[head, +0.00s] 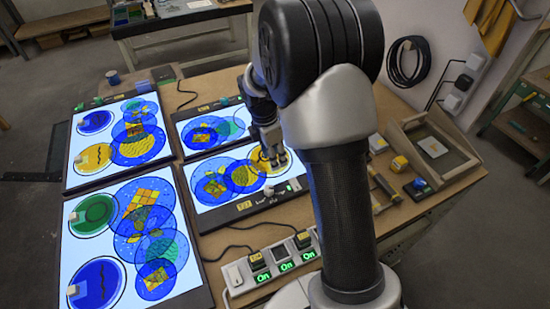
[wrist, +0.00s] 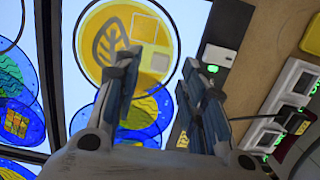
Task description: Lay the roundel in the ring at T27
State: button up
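The T27 light panel (head: 285,199) is the lit white board at the centre, labelled on its front edge. A yellow roundel (head: 262,167) lies at its right end, partly hidden by my gripper. In the wrist view this yellow roundel (wrist: 105,62) shows a dark leaf and lies flat within a dark ring outline (wrist: 76,38). A pale block (wrist: 153,61) stands on it. My gripper (head: 270,155) is above the roundel; in the wrist view its fingers (wrist: 160,82) are apart, with nothing visibly gripped between them.
Blue patterned discs (head: 242,177) overlap on the panel's left part. Two lit panels at left hold green (head: 92,214), blue and yellow roundels with small blocks. A power strip (head: 270,262) stands in front. A wooden tray (head: 433,146) and small tools are at right.

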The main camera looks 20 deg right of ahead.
jog(key=s+a+r+m+t+p, duration=0.1)
jog(key=s+a+r+m, duration=0.15)
jog(key=r, duration=0.55)
jog(key=s+a+r+m+p, duration=0.2)
jog(key=s+r, duration=0.1)
jog(key=r, duration=0.6)
jog(key=s+a+r+m+t+y, duration=0.1)
jog(key=s+a+r+m, duration=0.1)
jog(key=s+m, duration=0.4)
jog(key=s+a+r+m+t, duration=0.2)
jog(key=s+m, duration=0.5)
jog(key=s, duration=0.7)
jog(key=shift+s+a+r+t+y, duration=0.35)
jog(key=shift+a+r, duration=0.25)
jog(key=shift+a, duration=0.3)
jog(key=shift+d+m, duration=0.1)
jog(key=shift+m, duration=0.15)
jog(key=shift+c, duration=0.6)
